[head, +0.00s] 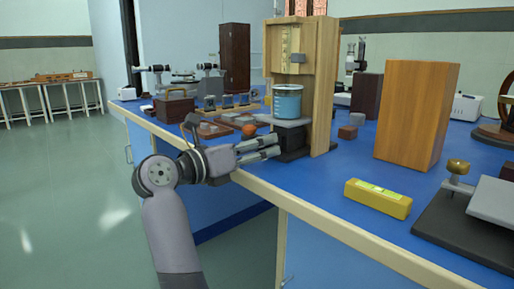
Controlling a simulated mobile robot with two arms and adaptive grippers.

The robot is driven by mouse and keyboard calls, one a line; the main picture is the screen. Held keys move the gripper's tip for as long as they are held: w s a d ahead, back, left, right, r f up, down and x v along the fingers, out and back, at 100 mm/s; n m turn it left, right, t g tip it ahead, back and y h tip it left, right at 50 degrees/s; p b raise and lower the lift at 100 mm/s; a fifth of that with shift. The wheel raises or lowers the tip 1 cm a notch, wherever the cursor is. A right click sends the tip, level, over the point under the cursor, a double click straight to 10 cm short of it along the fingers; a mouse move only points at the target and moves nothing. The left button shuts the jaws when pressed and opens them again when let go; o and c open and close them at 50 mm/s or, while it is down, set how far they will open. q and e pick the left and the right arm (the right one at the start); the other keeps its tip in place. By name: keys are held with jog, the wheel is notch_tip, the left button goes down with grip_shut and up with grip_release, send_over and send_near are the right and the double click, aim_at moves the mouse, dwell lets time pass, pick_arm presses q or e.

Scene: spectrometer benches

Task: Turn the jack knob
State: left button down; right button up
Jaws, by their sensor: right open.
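A small lab jack with a grey top plate (284,123) and a dark body (291,139) stands in front of a tall wooden frame on the blue bench. A beaker of blue liquid (287,102) rests on its plate. My right gripper (277,146) reaches in over the bench's front edge from the left. Its fingers are apart, with nothing seen between them, and the tips are close in front of the jack's lower left side. I cannot tell whether they touch it. I cannot make out the jack knob; the fingers may hide it. My left gripper is out of view.
The wooden frame (330,80) rises directly behind the jack. A wooden block (416,115), a yellow box (378,198) and a dark platform with a brass knob (458,167) stand to the right.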

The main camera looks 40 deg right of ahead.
notch_tip(320, 180, up, 10)
dwell(0.6)
